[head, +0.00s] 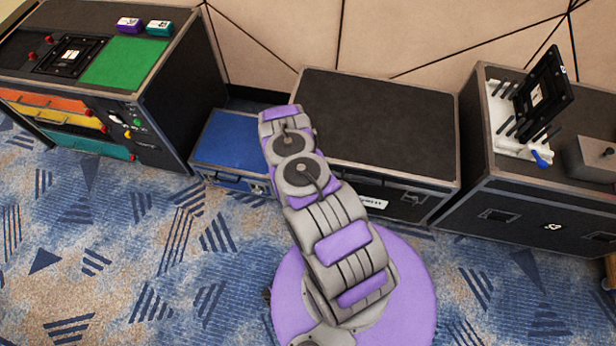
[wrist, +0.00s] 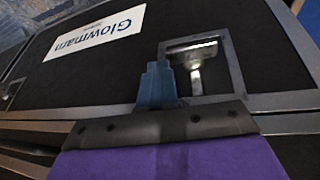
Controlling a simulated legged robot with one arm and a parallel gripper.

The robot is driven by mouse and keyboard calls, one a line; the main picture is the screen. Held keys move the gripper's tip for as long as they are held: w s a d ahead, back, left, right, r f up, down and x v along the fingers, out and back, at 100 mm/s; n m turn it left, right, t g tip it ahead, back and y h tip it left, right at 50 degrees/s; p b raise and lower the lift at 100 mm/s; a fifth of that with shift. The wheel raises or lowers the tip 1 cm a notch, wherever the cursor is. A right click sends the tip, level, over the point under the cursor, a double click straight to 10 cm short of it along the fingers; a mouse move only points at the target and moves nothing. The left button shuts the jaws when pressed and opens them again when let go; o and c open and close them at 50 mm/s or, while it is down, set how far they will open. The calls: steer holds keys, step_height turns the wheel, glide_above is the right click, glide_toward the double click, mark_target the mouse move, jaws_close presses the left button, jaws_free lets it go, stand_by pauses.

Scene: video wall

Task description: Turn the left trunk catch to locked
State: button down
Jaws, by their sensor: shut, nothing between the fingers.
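The black trunk (head: 380,115) stands against the wall in the head view, with a white label (head: 372,202) on its front. My arm crosses its left part and hides the left catch and my gripper there. In the wrist view the label (wrist: 95,33) reads "Glowmarn" upside down. Beside it is the left catch (wrist: 195,62), a metal piece in a square recessed plate. My gripper (wrist: 157,72) is shut and empty, its blue-grey fingers at the plate's edge beside the catch. I cannot tell whether they touch it.
A blue case (head: 225,140) stands left of the trunk. Further left is a cabinet with coloured drawers (head: 60,118). A black case (head: 510,215) with equipment on top stands close at the right. The patterned carpet (head: 130,250) is clear in front.

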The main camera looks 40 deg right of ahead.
steer(key=shift+s+d+f, duration=0.3)
steer(key=shift+f, duration=0.1)
stand_by(0.7)
steer(key=s+d+r+p, duration=0.2)
steer(key=s+r+p, duration=0.2)
steer(key=s+r, duration=0.3)
step_height(320, 180, up, 3)
steer(key=shift+s+f, duration=0.1)
steer(key=shift+s, duration=0.2)
